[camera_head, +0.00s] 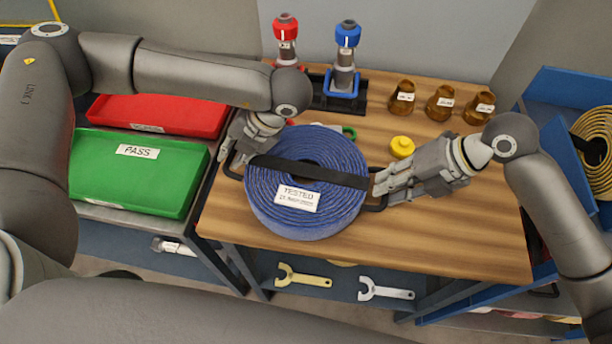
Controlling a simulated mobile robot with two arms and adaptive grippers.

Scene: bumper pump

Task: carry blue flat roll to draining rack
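The blue flat roll (330,211) is a wide coil with a black strap across it and a white "TESTED" label. It is over the front of the wooden table (460,235); I cannot tell whether it touches the top. Black handles stick out at its left and right. My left gripper (232,160) is at the left handle, its fingers partly hidden by the wrist. My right gripper (380,187) is at the right handle (376,207). Whether either is closed on its handle is unclear. A blue rack (545,100) at the right, perhaps the draining rack, holds a yellow coil (595,150).
A red tray (160,113) and a green "PASS" tray (130,180) stand at left. Red (287,40) and blue (347,50) topped fittings stand behind the roll. Several brown cups (440,103) and a yellow knob (401,147) are at back right. Wrenches (303,277) lie below.

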